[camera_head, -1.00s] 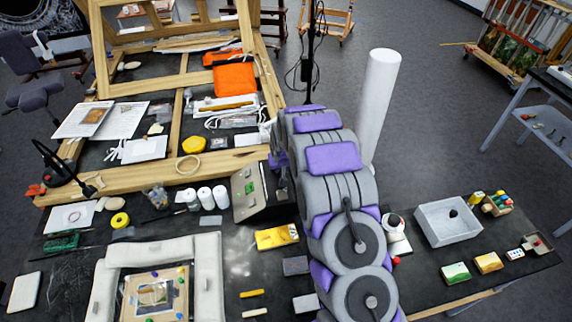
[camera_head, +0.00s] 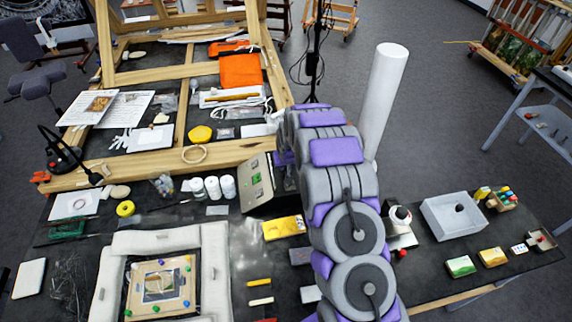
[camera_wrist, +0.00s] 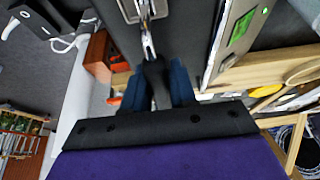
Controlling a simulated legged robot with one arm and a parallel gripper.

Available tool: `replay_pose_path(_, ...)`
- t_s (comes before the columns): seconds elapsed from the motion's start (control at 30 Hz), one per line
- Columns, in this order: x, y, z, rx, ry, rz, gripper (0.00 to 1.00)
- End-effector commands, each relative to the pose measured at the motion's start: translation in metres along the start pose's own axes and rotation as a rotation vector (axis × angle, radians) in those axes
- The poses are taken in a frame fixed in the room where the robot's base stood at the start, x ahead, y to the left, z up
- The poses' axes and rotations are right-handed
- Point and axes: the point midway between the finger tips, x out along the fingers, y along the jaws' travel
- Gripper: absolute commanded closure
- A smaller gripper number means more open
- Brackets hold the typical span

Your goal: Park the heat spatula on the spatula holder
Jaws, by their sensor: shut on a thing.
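In the wrist view my gripper (camera_wrist: 155,88) is shut on the black handle of the heat spatula (camera_wrist: 154,72). The spatula's thin metal shaft points away, toward the top of the picture. At the shaft's far end is a metal frame-like piece (camera_wrist: 130,12), cut off by the picture edge. I cannot tell whether it is the spatula holder or whether the shaft touches it. A control box with a green display (camera_wrist: 240,28) stands to the right; it also shows in the head view (camera_head: 257,183), left of my arm. My arm hides the gripper and spatula in the head view.
The dark worktop holds a yellow box (camera_head: 283,228), several white jars (camera_head: 213,187) and a white padded frame (camera_head: 215,280). A grey tray (camera_head: 450,218) stands to the right. A tall white roll (camera_head: 384,95) rises behind my arm, beside a wooden easel frame (camera_head: 180,120).

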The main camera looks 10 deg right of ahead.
Motion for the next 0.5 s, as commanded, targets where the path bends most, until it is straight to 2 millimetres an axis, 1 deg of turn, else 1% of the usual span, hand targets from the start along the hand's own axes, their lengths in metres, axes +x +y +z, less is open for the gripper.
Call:
replay_pose_path(0.03,0.0022,-0.0007,0.0032,-0.001,-0.006,-0.001,1.00)
replay_pose_path(0.5,0.0024,0.0007,0.0061,-0.001,-0.003,0.000,1.00)
